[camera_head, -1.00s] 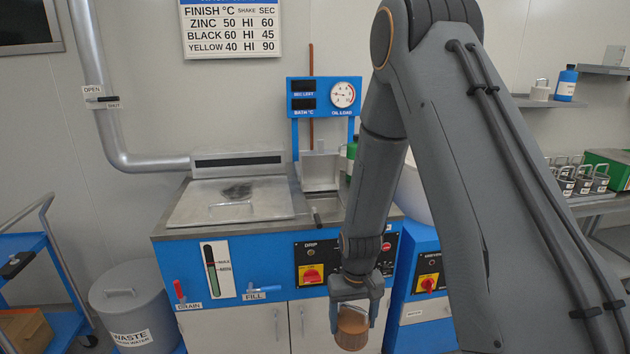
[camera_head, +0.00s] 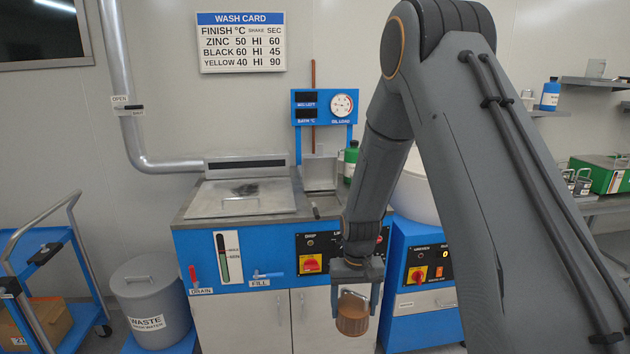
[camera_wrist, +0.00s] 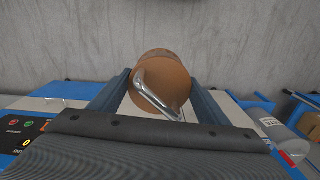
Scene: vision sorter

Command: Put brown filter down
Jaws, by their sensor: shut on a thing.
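The brown filter (camera_head: 352,316) is a small brown cylinder with a metal bail handle on top. My gripper (camera_head: 355,296) is shut on it and holds it in the air in front of the washer's white cabinet doors. In the wrist view the brown filter (camera_wrist: 160,82) sits between the two blue-grey fingers, its metal handle crossing its near end. Bare grey floor shows beyond it there. The filter looks roughly upright in the head view.
A blue washing station (camera_head: 262,262) with a closed steel lid (camera_head: 240,197) stands behind my gripper. A grey waste bin (camera_head: 152,300) and a blue cart (camera_head: 50,260) are at left. A shelf with a green box (camera_head: 603,175) is at right. My arm hides much of the right side.

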